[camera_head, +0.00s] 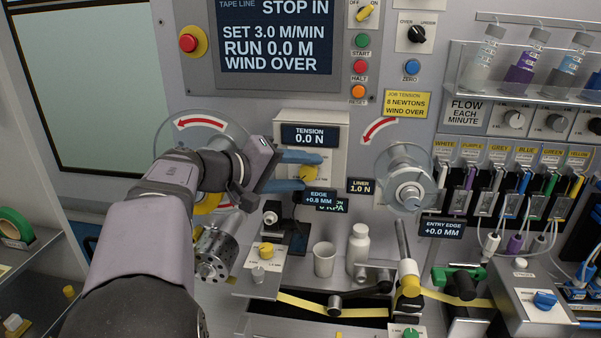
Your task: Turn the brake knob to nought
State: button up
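A yellow knob (309,174) sits on the pale panel under the display reading TENSION 0.0 N (310,134). I take it for the brake knob, but its own label is not readable. My gripper (311,171) reaches in from the left with two blue fingers spread apart, one above the knob and one low at its left. A gap shows between the upper finger and the knob. I cannot tell whether the lower finger touches it. The knob's scale and pointer are partly hidden and too small to read.
An EDGE display (318,197) hangs just below the knob, and a LINER display (360,186) is to its right. Clear spools (408,180) stand on both sides. A blue knob (545,300) is at lower right.

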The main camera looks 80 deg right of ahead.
jog(key=b+v, duration=0.1)
jog(key=v, duration=0.6)
dwell(0.5)
jog(key=shift+w+a, duration=0.1)
jog(key=shift+w, duration=0.1)
